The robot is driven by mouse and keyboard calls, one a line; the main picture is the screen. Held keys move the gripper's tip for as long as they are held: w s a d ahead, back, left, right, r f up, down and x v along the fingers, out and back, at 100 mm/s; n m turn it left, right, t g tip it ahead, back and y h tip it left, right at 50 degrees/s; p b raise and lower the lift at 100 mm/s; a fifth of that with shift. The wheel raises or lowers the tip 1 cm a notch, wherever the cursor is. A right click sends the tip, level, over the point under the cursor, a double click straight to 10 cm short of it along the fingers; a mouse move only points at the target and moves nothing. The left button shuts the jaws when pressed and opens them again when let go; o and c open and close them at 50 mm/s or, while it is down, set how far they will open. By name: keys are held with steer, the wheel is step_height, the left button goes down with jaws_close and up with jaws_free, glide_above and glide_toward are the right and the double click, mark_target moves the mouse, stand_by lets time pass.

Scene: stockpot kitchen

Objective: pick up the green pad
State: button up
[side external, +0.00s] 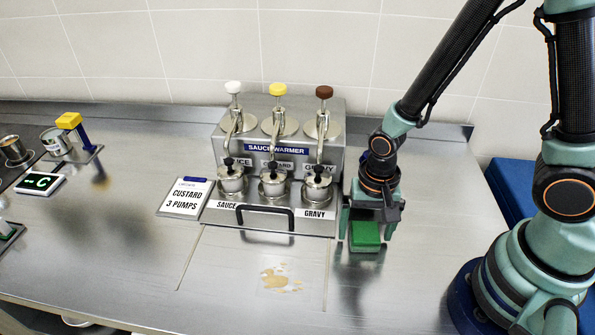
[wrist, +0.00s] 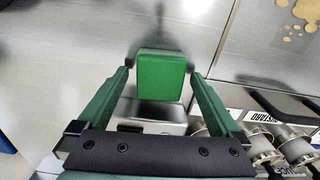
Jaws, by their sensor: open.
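The green pad (side external: 365,235) is a small block to the right of the sauce warmer in the side view. In the wrist view the green pad (wrist: 161,75) lies between the two fingers, with a visible gap on each side. My gripper (side external: 366,232) points down over it with its fingers apart. In the wrist view my gripper (wrist: 162,74) is open, and neither finger appears to touch the pad. I cannot tell exactly how high the pad is above the counter or what lies directly under it.
The sauce warmer (side external: 285,150) with several pumps stands just left of my gripper. A brown spill (side external: 280,279) marks the steel counter (side external: 120,240) in front of it. A sign (side external: 185,198) reads "CUSTARD 3 PUMPS". A blue object (side external: 505,190) is at the right.

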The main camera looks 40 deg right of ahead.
mark_target(366, 231)
steer(key=shift+f, duration=0.35)
steer(key=c, duration=1.3)
steer(key=shift+o, duration=0.2)
steer(key=shift+r, duration=0.1)
step_height(366, 231, up, 20)
